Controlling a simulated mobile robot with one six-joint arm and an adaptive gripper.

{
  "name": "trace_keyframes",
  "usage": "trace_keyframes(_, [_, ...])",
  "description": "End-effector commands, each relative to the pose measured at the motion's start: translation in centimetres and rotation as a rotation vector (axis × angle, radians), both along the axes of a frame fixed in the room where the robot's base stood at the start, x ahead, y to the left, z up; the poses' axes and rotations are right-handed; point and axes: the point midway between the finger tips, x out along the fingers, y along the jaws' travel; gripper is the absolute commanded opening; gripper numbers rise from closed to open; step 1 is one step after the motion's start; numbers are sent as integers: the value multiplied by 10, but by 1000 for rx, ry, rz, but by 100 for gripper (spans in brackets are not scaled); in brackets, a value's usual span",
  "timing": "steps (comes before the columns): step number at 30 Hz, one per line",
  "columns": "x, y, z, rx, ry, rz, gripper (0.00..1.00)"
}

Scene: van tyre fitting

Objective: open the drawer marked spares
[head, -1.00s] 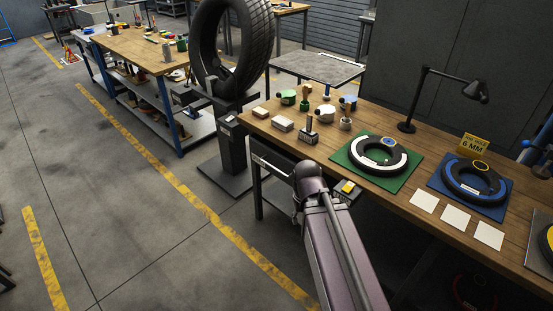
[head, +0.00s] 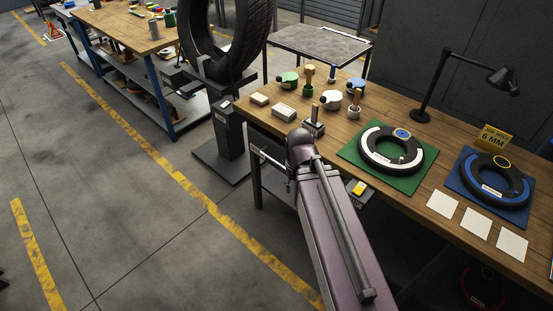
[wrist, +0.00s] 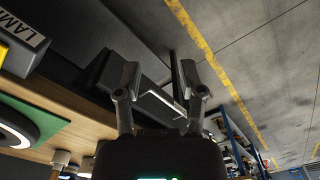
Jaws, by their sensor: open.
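A pale bar handle (head: 270,159) shows under the left end of the workbench in the head view, in front of a dark drawer front. In the wrist view a pale bar (wrist: 162,98) shows between and beyond my fingers, with dark panels beside it. I cannot read a spares mark in either view. My gripper (wrist: 158,80) is open, its two fingers apart with nothing held. Whether a finger touches the bar I cannot tell. In the head view my arm hides the gripper and part of the bench front.
The wooden bench (head: 345,130) carries tyres on green (head: 412,178) and blue (head: 462,198) mats, a lamp (head: 500,78) and small tools. A yellow-topped switch box (head: 358,188), marked LAMP in the wrist view, juts from its front edge. A tyre stand (head: 228,140) stands left. Floor at left is clear.

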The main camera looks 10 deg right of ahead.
Motion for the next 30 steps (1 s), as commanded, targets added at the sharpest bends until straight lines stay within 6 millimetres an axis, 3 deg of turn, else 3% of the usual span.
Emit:
trace_keyframes(14, [4,0,-8,-23,-4,9,51])
trace_keyframes(20, [19,-2,-32,-111,-20,46,51])
trace_keyframes(30, [65,-4,-86,-382,-81,145,51])
